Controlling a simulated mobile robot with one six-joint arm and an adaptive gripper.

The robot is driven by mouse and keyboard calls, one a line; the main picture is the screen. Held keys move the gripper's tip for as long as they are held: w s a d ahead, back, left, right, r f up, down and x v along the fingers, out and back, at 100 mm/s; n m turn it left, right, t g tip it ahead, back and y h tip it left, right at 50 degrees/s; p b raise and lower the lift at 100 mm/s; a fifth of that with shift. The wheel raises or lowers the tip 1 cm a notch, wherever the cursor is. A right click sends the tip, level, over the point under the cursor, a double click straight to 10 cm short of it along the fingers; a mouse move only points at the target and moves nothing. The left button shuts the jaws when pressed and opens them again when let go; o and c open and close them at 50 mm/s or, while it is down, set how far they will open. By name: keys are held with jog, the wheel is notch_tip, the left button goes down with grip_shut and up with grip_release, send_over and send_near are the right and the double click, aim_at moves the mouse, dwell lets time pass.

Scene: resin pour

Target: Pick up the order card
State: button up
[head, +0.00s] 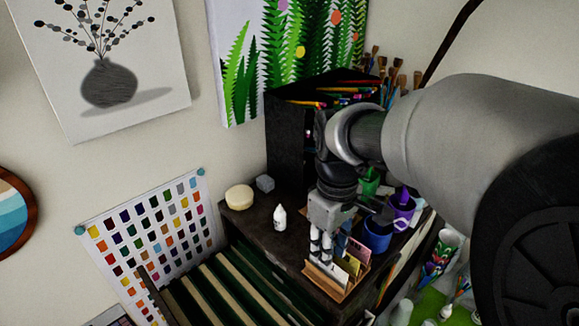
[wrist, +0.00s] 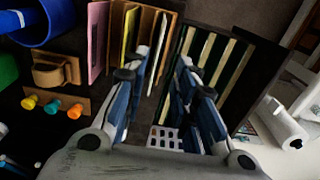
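A small wooden rack (head: 335,291) stands at the front corner of the dark cabinet top. It holds upright cards: a white card (head: 350,264), a yellow one and a pink one (head: 360,250). In the wrist view the pink card (wrist: 97,40), yellow card (wrist: 131,30) and a pale card edge (wrist: 160,42) stand in the rack. Which is the order card I cannot tell. My gripper (head: 318,256) points down at the rack's left end. In the wrist view its fingers (wrist: 164,72) are apart, near the pale card; whether they touch it is unclear.
A blue cup (head: 377,236) and a purple cup (head: 401,207) stand right of the rack. A white bottle (head: 280,217) and a cream round block (head: 239,197) stand to the left. Slots with dark panels (head: 225,285) lie below left. A black organizer stands behind.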

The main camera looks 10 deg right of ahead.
jog(key=f, duration=0.5)
jog(key=shift+w+d+f, duration=0.15)
jog(key=shift+d, duration=0.15)
grip_shut()
